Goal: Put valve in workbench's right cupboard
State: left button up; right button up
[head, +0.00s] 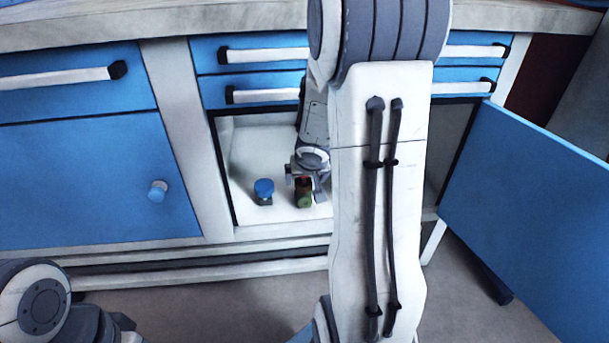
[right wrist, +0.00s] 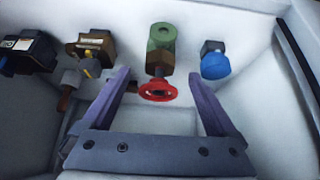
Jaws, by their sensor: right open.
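The valve, with a green body, brass middle and red handwheel, stands on the white floor of the open right cupboard (head: 245,150). In the head view the valve (head: 304,198) shows at my right gripper (head: 305,187), partly covered by it. In the right wrist view the valve (right wrist: 160,55) is between the spread fingers of my right gripper (right wrist: 157,76); the handwheel faces the palm. The gripper is open, and I cannot tell whether a finger touches the valve. Part of my left arm shows at lower left, but no left fingers show.
A blue-capped fitting (head: 264,190) stands left of the valve in the cupboard. The right wrist view also shows a brass-and-black part (right wrist: 92,46) and a black part (right wrist: 28,52). The blue cupboard door (head: 530,205) is swung open to the right. Drawers (head: 265,52) are above.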

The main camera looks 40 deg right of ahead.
aim_at(304, 181)
pick_arm(q)
notch_tip(304, 181, up, 4)
jog(key=shift+f+p, duration=0.25)
jog(key=shift+p, duration=0.95)
pick_arm(e)
jog(key=v, duration=0.5)
pick_arm(q)
jog(key=shift+f, duration=0.1)
pick_arm(e)
jog(key=b+x, duration=0.8)
jog(key=x, duration=0.4)
jog(key=shift+f, duration=0.5)
jog(key=shift+r+p, duration=0.6)
jog(key=shift+r, duration=0.3)
pick_arm(q)
notch_tip(304, 181, down, 6)
jog(key=shift+d+r+p, duration=0.1)
jog(key=shift+r+p, duration=0.05)
jog(key=shift+p, duration=0.3)
pick_arm(e)
jog(key=shift+r, duration=0.5)
